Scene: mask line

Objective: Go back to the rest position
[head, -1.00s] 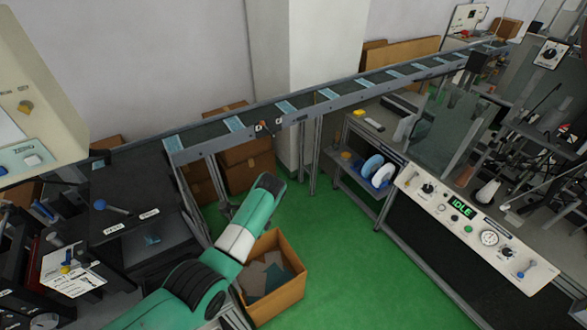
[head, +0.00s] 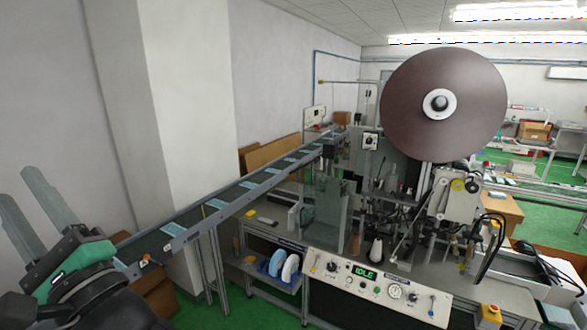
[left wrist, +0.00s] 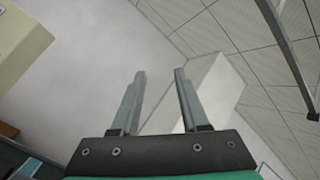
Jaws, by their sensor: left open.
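My left gripper (head: 30,215) is raised at the lower left of the head view, its two grey fingers pointing up and spread apart. In the left wrist view the gripper (left wrist: 160,95) is open with nothing between its fingers, facing the wall and ceiling. It touches nothing that I can see. Its green and black wrist overlaps the near end of the conveyor in the head view. My right gripper is not in view.
The conveyor (head: 255,190) with several blue masks runs along the wall. A machine with a large brown reel (head: 410,110) and a control panel (head: 345,267) reading IDLE stands at the right. White rolls (head: 289,268) sit on a low shelf. A white pillar (head: 180,110) stands behind.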

